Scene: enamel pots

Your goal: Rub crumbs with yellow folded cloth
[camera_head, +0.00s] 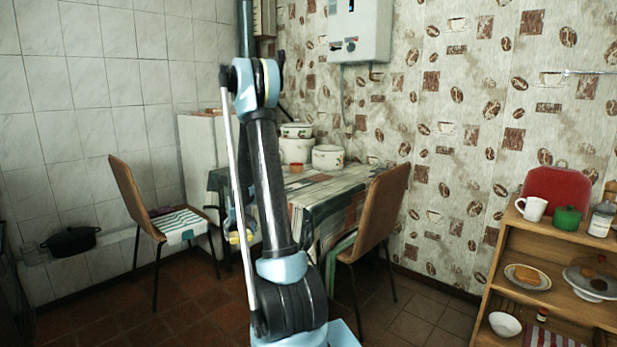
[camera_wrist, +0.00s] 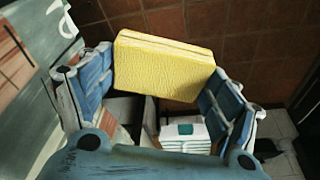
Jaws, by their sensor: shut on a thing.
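The yellow folded cloth (camera_wrist: 165,66) is a thick, textured block in the wrist view. My gripper (camera_wrist: 158,90) is shut on it, with one blue-padded finger at each end of the block. In the head view a small patch of the yellow cloth (camera_head: 235,239) shows just left of my arm, beside the table's near side; my arm hides most of that area. The table (camera_head: 330,186) has a patchwork-patterned top, and its edge also fills the left of the wrist view (camera_wrist: 35,75). I cannot make out any crumbs in either view.
White enamel pots (camera_head: 328,157) and a small orange cup (camera_head: 296,168) stand on the table's far part. A chair (camera_head: 130,192) with a striped cloth (camera_head: 184,223) is at left, another chair (camera_head: 385,205) at right. A wooden shelf (camera_head: 503,258) holds dishes. Tiled floor lies below.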

